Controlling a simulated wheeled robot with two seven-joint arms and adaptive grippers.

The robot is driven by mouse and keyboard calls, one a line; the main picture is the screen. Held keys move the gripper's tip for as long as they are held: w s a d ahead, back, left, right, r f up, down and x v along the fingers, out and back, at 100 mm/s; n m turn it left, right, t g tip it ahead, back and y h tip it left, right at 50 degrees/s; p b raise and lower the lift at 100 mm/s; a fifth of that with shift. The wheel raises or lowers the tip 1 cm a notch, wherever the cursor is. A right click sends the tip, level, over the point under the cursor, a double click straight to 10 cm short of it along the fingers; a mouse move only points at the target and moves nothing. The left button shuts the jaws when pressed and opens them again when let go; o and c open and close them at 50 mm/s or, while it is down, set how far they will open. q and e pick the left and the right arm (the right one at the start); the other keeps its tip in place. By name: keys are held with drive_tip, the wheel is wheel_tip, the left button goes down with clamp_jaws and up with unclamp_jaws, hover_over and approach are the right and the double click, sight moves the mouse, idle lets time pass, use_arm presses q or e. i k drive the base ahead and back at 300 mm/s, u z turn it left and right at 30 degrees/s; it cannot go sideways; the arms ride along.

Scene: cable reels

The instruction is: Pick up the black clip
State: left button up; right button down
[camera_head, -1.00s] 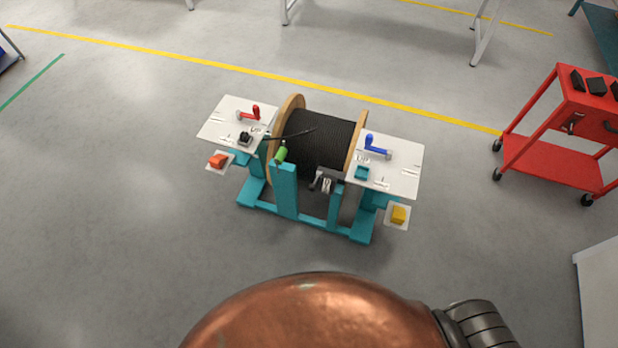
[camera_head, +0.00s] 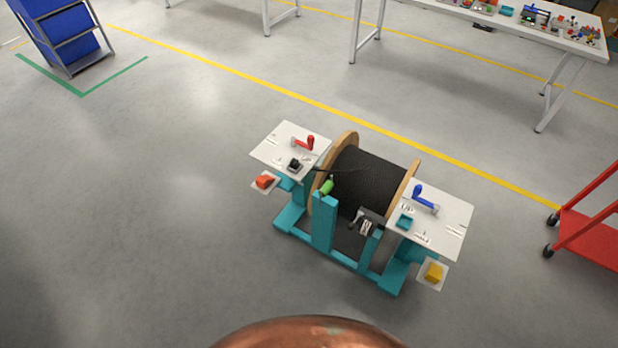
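A small black piece (camera_head: 295,164) sits on the left white panel (camera_head: 272,150) of the cable reel stand. It may be the black clip, but it is too small to be sure. A dark cable end runs from near it towards the black cable reel (camera_head: 366,178). Another small dark item (camera_head: 483,28) shows by the front edge of the far table, too small to identify. Neither of my grippers is in view.
The teal stand (camera_head: 323,225) carries a red crank (camera_head: 304,143) at left and a blue crank (camera_head: 425,201) at right. A red cart (camera_head: 590,238) is at the right edge, a blue bin rack (camera_head: 66,35) at top left. A white table (camera_head: 555,40) stands behind.

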sight(295, 164)
drive_tip(key=u, duration=0.3)
drive_tip(key=i, duration=0.25)
drive_tip(key=u, duration=0.8)
drive_tip(key=i, duration=1.25)
drive_tip(key=z, duration=0.6)
